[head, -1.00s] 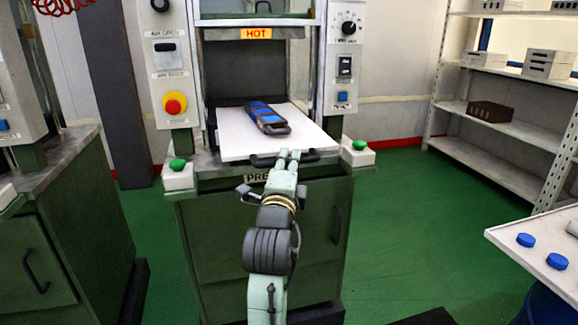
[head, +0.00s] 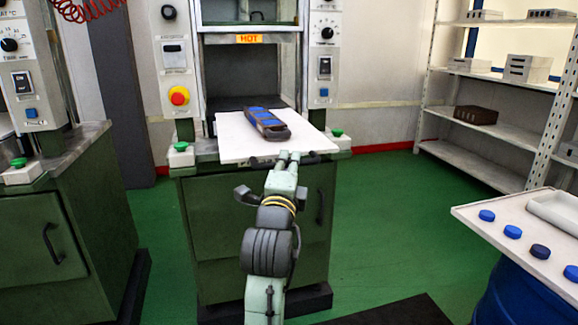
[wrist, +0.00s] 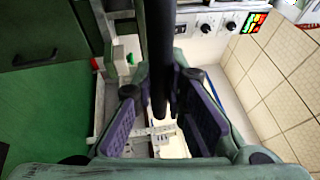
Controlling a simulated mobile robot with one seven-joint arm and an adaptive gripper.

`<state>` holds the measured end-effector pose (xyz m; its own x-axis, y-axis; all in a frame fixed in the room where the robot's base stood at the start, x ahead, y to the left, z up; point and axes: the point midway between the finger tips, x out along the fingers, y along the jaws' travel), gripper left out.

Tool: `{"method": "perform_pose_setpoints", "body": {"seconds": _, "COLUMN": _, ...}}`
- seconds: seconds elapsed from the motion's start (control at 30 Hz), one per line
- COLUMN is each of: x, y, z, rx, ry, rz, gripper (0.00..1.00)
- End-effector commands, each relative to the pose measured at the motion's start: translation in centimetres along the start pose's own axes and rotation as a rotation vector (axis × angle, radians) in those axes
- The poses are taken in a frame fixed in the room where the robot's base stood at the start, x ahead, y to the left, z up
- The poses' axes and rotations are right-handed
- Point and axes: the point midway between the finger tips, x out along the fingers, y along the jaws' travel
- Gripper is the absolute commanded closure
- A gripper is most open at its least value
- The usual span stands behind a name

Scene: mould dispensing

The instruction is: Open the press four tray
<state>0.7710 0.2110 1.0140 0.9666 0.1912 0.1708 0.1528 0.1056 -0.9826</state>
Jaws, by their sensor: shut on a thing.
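The press tray (head: 235,138) is a white plate that sticks out of the open front of the green press (head: 250,220), below the HOT label. A dark mould with blue on top (head: 267,122) lies on the tray. A dark handle (head: 312,158) runs along the tray's front edge. My gripper (head: 289,156) is shut on this handle at the front of the tray. In the wrist view the handle (wrist: 160,50) is a dark bar between the purple-padded fingers of my gripper (wrist: 163,112). The fingers hide part of the handle.
Another green press (head: 50,215) stands at the left. At the right, a table (head: 490,212) carries several blue discs and a white tray, with a blue drum (head: 520,295) below. A metal shelf (head: 480,165) stands at the back right. Green floor lies open between press and table.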

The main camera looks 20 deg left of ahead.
Motion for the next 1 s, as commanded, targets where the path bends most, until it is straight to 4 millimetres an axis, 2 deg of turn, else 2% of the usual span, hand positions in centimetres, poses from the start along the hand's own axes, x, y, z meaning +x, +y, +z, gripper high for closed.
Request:
{"method": "perform_pose_setpoints", "body": {"seconds": 0.53, "x": -0.01, "y": -0.03, "z": 0.06, "rx": 0.002, "ry": -0.001, "rz": 0.0, "gripper": 1.0}}
{"method": "perform_pose_setpoints", "body": {"seconds": 0.57, "x": -0.01, "y": -0.02, "z": 0.06, "rx": 0.002, "ry": -0.001, "rz": 0.0, "gripper": 0.86}}
{"method": "perform_pose_setpoints", "body": {"seconds": 0.6, "x": -0.01, "y": -0.03, "z": 0.05, "rx": 0.001, "ry": -0.001, "rz": 0.0, "gripper": 0.83}}
{"method": "perform_pose_setpoints", "body": {"seconds": 0.83, "x": 0.0, "y": -0.03, "z": 0.03, "rx": 0.001, "ry": -0.001, "rz": -0.001, "gripper": 0.68}}
{"method": "perform_pose_setpoints", "body": {"seconds": 1.0, "x": 0.0, "y": -0.03, "z": 0.02, "rx": 0.0, "ry": 0.0, "rz": -0.001, "gripper": 0.67}}
